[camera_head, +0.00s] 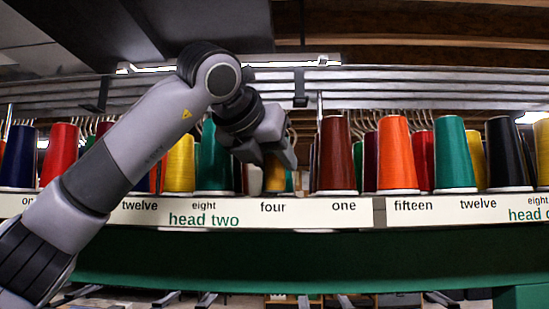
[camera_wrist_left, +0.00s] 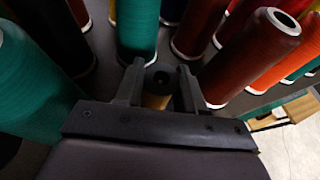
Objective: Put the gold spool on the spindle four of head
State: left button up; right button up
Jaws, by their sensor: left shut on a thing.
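My left gripper (camera_head: 268,156) reaches down at the shelf above the label "four" of the head two strip (camera_head: 273,208). It is shut on the gold spool (camera_head: 275,178), whose lower part shows below the fingers. In the left wrist view the fingers stand on both sides of the spool's dark top, with a little gold (camera_wrist_left: 156,101) showing below it. The spool looks upright, close to shelf level. The spindle is hidden, so I cannot tell whether the spool is around it. My right gripper is in neither view.
A dark red spool (camera_head: 336,156) stands close on the right, above "one". A green spool (camera_head: 213,160) and a yellow spool (camera_head: 179,164) stand on the left. Further rows of spools stand behind. A metal rail (camera_head: 420,88) runs above the shelf.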

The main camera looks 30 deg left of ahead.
pick_arm(q)
jog(key=o, duration=1.2)
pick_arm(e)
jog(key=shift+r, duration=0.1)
pick_arm(q)
jog(key=shift+s+r, duration=0.1)
jog(key=b+v, duration=0.1)
jog(key=v, duration=0.6)
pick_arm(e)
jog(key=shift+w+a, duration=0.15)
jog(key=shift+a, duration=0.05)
